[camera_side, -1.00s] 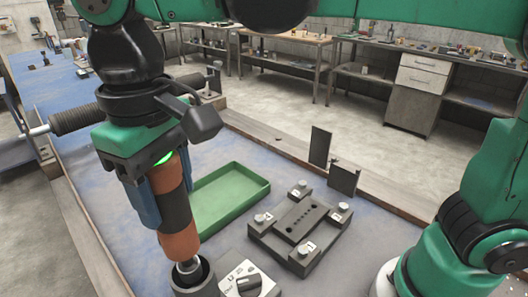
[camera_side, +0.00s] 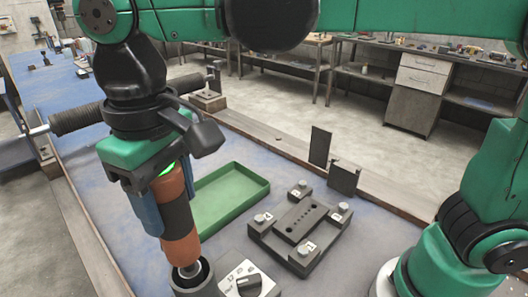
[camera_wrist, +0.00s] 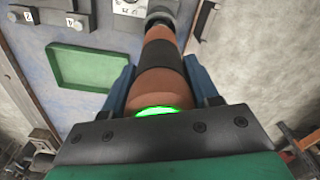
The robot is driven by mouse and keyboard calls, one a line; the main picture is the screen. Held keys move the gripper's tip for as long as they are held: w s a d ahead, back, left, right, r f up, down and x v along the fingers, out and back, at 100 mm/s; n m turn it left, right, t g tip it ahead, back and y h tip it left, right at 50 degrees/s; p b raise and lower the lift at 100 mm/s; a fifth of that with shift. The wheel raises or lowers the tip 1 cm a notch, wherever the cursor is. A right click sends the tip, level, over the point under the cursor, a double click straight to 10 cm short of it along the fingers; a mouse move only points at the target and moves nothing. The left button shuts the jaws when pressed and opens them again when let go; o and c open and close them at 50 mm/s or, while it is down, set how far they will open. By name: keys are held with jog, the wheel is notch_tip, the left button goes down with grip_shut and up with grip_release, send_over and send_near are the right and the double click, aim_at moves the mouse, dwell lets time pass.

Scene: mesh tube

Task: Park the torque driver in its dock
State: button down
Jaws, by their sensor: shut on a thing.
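The torque driver (camera_side: 177,215), an orange and black cylinder with a green lit ring at its top, is held between the blue fingers of my gripper (camera_side: 165,205). It stands nearly upright with a slight tilt, its metal lower end at the mouth of the dark round dock (camera_side: 193,281). How deep the tip sits in the dock is hidden by the rim. In the wrist view the driver (camera_wrist: 160,62) runs away from my gripper (camera_wrist: 160,92) to the dark dock (camera_wrist: 161,16), with a blue finger on each side.
A dial box (camera_side: 243,280) stands right beside the dock. A green tray (camera_side: 232,190) lies behind, and a dark fixture with numbered posts (camera_side: 300,228) is to the right. Two dark upright plates (camera_side: 320,146) stand near the bench edge.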

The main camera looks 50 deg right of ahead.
aim_at(179, 235)
jog(key=shift+f, duration=2.85)
dwell(2.2)
jog(key=shift+c, duration=0.7)
grip_release()
